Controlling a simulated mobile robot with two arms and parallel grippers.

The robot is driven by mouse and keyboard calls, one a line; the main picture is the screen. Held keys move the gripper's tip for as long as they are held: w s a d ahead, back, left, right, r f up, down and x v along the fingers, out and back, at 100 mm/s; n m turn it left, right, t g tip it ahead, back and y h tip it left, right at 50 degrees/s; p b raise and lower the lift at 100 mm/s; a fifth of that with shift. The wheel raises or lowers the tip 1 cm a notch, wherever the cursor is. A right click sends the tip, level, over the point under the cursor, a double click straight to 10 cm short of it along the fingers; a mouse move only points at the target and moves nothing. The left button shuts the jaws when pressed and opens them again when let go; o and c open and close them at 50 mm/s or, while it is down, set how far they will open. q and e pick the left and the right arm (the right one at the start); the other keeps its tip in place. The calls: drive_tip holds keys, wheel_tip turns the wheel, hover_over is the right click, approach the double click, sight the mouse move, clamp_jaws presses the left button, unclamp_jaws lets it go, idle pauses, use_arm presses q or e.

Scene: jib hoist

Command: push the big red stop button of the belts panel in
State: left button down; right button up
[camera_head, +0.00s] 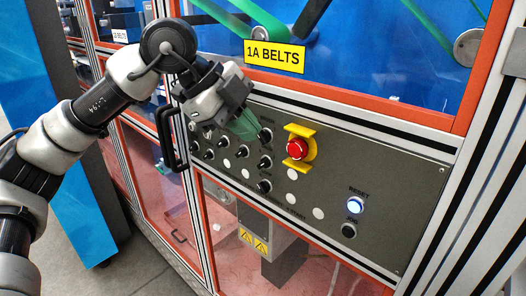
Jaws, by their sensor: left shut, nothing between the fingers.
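The big red stop button (297,148) sits in a yellow guard (308,159) on the grey belts panel (390,200). A yellow sign reading "1A BELTS" (275,56) is above it. My left gripper (250,128) reaches in from the upper left and is shut and empty. Its greenish fingers are in front of the panel, left of the red button and apart from it in the picture. They cover part of the black knobs there. My right gripper is not in view.
Several black knobs (265,162) fill the panel's left part. A lit reset button (355,205) and a black button (349,230) are at lower right. A black door handle (168,138) stands out left of the panel. Orange-framed clear doors surround it.

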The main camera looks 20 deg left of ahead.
use_arm(q)
drive_tip(key=v, duration=0.4)
drive_tip(key=shift+s+d, duration=0.25)
drive_tip(key=shift+s, duration=0.1)
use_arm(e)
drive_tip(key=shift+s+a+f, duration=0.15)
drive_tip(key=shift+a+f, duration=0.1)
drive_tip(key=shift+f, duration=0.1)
use_arm(q)
drive_tip(key=shift+s, duration=0.15)
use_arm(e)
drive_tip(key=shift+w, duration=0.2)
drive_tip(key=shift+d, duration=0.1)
